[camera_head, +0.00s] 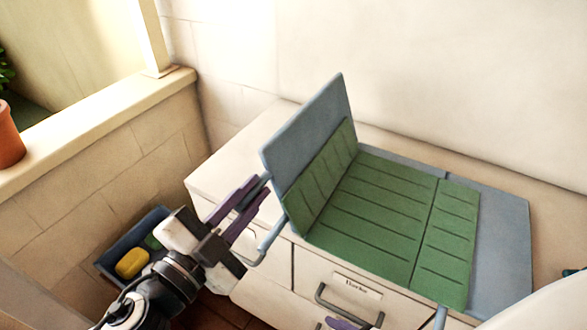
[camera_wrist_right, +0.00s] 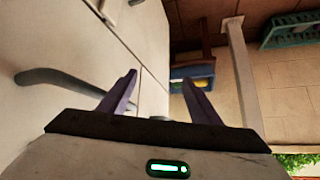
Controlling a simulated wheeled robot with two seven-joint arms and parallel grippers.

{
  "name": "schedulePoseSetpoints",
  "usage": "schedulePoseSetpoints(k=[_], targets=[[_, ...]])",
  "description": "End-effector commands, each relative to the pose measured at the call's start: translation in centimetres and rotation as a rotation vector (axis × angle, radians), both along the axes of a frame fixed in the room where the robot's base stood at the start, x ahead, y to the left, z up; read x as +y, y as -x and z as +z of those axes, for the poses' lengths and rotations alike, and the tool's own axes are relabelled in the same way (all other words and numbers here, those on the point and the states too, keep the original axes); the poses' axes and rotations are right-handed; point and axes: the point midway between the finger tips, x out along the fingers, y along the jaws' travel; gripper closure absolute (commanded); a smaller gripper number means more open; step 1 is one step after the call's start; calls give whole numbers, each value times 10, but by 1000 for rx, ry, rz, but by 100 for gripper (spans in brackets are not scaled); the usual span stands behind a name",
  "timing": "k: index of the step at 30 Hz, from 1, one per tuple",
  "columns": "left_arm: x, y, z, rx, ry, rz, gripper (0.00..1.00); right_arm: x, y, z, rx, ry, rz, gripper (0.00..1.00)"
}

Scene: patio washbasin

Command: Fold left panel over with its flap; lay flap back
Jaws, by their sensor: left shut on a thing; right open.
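A grey-blue folding board (camera_head: 508,240) lies on the white cabinet top, with a green slatted cloth or mat (camera_head: 375,205) over its middle. Its left panel (camera_head: 310,130) is tilted up steeply, and a green strip (camera_head: 322,170) lies against its inner face. My left gripper (camera_head: 266,184) is shut at the panel's outer left edge, on a small grey-blue tab that its fingers mostly hide. My right gripper (camera_wrist_right: 160,80) is open and empty in the right wrist view, in front of the cabinet. In the head view only a purple finger of it shows at the bottom edge.
The cabinet front has drawers with bar handles (camera_head: 345,312) and a label (camera_head: 357,285). A blue tray with a yellow item (camera_head: 132,263) stands low at the left. A wall runs behind; a ledge (camera_head: 90,120) with a terracotta pot (camera_head: 9,137) is at the left.

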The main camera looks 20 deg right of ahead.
Motion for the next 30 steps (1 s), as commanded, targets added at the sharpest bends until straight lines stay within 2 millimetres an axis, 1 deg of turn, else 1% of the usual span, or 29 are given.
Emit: schedulePoseSetpoints(k=[1,6,11,18,26,30], targets=[[-5,8,-2,10,1,-8,99,0,0,0,0,0,0,43],[-16,24,2,13,0,-8,99,0,0,0,0,0,0,43],[-20,29,2,15,-5,-6,99,0,0,0,0,0,0,43],[-35,50,0,21,-5,-5,99,0,0,0,-1,0,0,43],[-43,61,-2,21,-10,-1,99,0,0,-1,0,0,0,43],[-52,74,-5,22,-10,0,99,0,0,-2,0,0,0,43]])
